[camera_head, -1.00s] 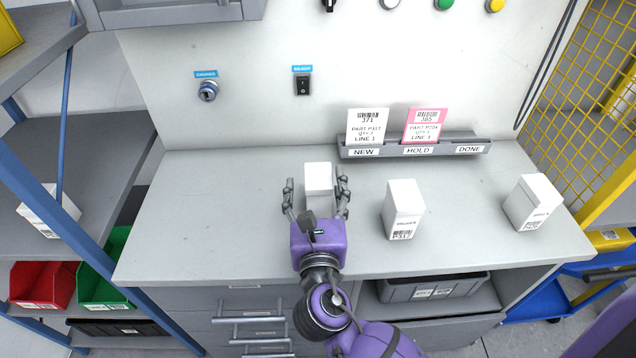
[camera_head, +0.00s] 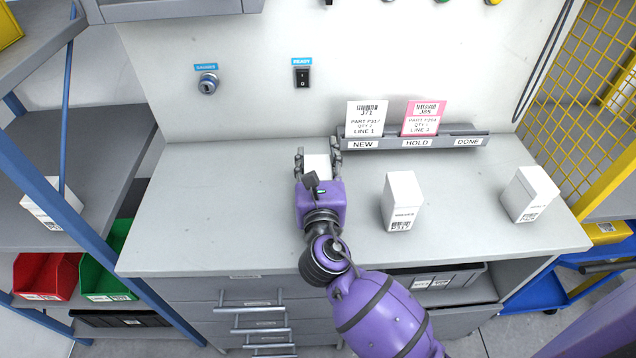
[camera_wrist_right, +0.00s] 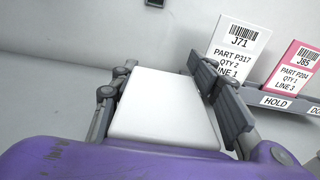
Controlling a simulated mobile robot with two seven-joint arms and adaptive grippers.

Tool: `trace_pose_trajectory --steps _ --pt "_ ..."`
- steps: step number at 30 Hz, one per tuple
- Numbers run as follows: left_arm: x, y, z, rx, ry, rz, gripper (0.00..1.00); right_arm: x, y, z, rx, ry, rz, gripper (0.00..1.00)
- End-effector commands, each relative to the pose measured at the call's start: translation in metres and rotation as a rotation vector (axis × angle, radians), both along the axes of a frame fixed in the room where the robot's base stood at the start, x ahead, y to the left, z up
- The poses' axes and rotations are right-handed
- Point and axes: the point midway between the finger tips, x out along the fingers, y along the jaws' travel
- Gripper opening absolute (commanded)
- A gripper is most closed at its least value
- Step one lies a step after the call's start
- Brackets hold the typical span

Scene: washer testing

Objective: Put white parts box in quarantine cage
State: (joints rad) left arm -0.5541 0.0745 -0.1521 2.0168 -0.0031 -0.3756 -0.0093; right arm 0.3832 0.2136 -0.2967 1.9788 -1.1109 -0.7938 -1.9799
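A white parts box (camera_head: 317,166) stands on the grey bench, left of the middle. My right gripper (camera_head: 318,158) reaches over the bench with a finger on each side of it, close against its sides. In the right wrist view the white box (camera_wrist_right: 168,112) fills the space between the fingers; its label is not visible. Two more white boxes with labels stand on the bench, one at the middle right (camera_head: 402,200) and one at the right end (camera_head: 529,194). A yellow mesh cage (camera_head: 590,90) is at the right edge. My left gripper is not in view.
A card rail (camera_head: 415,138) marked NEW, HOLD and DONE runs along the back of the bench, holding a white card and a pink card. Left shelves hold another white box (camera_head: 50,203) and red and green bins (camera_head: 105,270). The bench's left front is clear.

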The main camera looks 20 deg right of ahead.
Motion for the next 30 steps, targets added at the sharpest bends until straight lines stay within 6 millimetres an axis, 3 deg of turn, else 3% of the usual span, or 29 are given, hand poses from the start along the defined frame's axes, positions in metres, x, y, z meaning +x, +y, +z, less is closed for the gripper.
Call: trace_pose_trajectory --steps 1,7,25,30 --pt "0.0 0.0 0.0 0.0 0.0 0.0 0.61 0.0 0.0 0.0 0.0 0.0 0.0 0.32" --pt "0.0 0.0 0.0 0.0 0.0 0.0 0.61 0.0 0.0 0.0 0.0 0.0 0.0 0.07" --pt "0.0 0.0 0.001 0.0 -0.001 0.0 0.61 0.0 0.0 0.001 0.001 -0.001 0.001 0.02" --pt "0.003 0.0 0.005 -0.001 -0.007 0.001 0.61 0.0 0.0 0.012 0.0 -0.004 0.001 0.02"
